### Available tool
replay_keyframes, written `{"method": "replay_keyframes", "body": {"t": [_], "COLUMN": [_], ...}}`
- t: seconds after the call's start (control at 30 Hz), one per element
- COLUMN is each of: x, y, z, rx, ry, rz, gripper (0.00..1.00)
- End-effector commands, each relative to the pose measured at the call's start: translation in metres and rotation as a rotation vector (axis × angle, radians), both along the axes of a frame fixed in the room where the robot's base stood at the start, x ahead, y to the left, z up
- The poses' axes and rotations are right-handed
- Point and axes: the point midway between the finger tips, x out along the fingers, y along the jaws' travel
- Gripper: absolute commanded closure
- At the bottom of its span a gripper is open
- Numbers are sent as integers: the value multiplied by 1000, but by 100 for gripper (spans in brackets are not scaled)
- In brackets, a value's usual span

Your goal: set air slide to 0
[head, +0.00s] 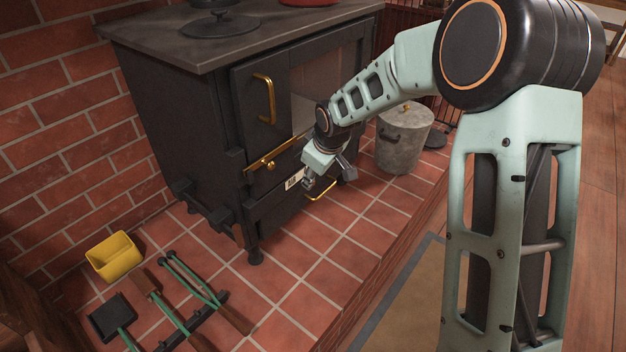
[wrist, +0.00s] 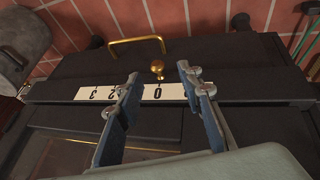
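The air slide shows in the wrist view as a small brass knob (wrist: 157,68) at a pale number strip (wrist: 150,93) on the dark stove front. The strip reads upside down, with 0, 2 and 3 visible and part covered by my fingers. The knob appears in line with the 0. My gripper (wrist: 159,75) is open, one finger on each side of the knob in the picture; I see no contact. In the head view my gripper (head: 310,182) is at the stove's lower front, by the strip (head: 294,179); the knob cannot be made out there.
A brass drawer handle (wrist: 137,42) sits just past the knob. A brass door latch (head: 270,165) is above the strip. A grey lidded bin (head: 403,140) stands right of the stove. A yellow container (head: 114,257) and fire tools (head: 185,300) lie on the tiled hearth.

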Motion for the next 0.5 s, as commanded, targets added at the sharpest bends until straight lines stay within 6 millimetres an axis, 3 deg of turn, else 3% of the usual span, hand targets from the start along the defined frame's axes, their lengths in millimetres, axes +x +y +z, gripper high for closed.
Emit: {"method": "replay_keyframes", "body": {"t": [0.2,0.5], "x": [-17,-31], "y": [-9,-13], "z": [40,66], "rx": [0,-1], "ry": [-3,1], "rz": [-1,1], "gripper": [66,66]}}
